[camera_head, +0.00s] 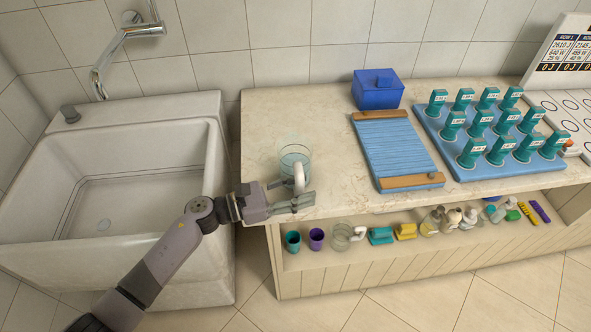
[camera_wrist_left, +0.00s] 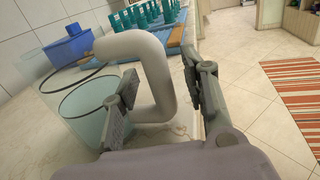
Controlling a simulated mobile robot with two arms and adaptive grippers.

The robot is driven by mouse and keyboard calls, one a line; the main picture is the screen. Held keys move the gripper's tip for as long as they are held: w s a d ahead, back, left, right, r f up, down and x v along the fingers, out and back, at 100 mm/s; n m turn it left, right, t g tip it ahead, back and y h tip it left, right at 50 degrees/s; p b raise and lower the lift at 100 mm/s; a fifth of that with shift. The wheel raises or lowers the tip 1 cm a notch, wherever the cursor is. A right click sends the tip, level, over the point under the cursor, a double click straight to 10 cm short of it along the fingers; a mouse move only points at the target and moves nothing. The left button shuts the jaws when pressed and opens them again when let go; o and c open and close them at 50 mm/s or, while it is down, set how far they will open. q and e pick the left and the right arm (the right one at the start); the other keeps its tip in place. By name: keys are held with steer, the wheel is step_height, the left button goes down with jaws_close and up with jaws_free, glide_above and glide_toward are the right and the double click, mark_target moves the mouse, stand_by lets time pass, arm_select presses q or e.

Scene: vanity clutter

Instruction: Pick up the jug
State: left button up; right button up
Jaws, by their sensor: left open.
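A clear glass jug (camera_head: 291,155) with a white handle (camera_head: 299,178) stands upright on the counter near its left front edge. In the left wrist view the jug's clear body (camera_wrist_left: 85,112) is on the left and its thick white handle (camera_wrist_left: 150,60) is large in front. My left gripper (camera_head: 306,193) is at the handle, coming from the front left. Its fingers are open, one on each side of the handle in the left wrist view (camera_wrist_left: 162,85). I cannot tell whether either finger touches it. My right gripper is not in view.
A blue ribbed board (camera_head: 395,148) and a blue lidded box (camera_head: 378,94) are to the right, then a blue tray (camera_head: 458,163) of teal bottles. A sink (camera_head: 45,185) is on the left. A shelf below holds cups, another clear jug (camera_head: 340,238) and small items.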

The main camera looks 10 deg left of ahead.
arm_select(q)
jaws_close()
stand_by(0.4)
steer(key=shift+r, duration=0.1)
stand_by(0.3)
